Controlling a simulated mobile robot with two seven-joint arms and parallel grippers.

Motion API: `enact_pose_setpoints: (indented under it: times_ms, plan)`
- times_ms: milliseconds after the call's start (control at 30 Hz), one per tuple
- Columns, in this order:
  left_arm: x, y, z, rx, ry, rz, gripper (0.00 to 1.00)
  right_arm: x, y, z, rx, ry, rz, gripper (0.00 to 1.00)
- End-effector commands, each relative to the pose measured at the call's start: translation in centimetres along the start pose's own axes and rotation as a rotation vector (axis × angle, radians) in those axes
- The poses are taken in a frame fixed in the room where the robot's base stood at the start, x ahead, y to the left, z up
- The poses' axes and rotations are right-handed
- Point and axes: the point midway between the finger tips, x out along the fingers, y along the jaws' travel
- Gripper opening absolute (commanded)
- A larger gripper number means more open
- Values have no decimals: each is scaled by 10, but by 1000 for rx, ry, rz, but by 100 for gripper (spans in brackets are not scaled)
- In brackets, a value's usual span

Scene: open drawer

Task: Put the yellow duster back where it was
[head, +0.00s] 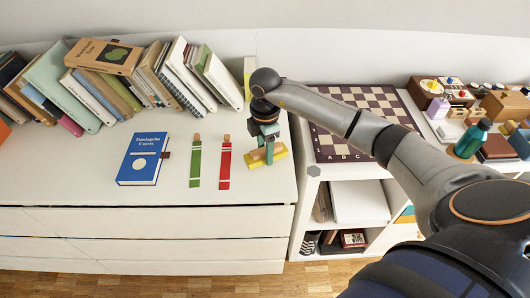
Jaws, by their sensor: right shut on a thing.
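A yellow duster (279,152) lies at the right end of the white dresser top (90,185), near its right edge. My right gripper (267,155) points down over it and is shut on it. The fingers hide the duster's middle. The duster seems to be at the level of the dresser top, but I cannot tell whether it touches it. My left gripper is not in view.
A blue book (143,158), a green strip (196,163) and a red strip (224,163) lie left of the gripper. Books (110,80) line the back. A chessboard (350,112) lies on the shelf unit to the right. The dresser drawers (140,220) look closed.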

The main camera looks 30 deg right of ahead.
Motion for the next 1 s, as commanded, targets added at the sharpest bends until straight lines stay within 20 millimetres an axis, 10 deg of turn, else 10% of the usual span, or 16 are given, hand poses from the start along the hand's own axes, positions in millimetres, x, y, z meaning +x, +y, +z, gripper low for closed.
enact_pose_setpoints:
  times_ms: [467,500,733,1000]
  plan:
    - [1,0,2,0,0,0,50,17,0,0,0,0,0,0]
    - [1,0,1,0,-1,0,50,16,0,0,0,0,0,56]
    - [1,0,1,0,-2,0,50,16,0,-1,0,0,0,82]
    - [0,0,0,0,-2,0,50,14,0,-1,0,1,0,82]
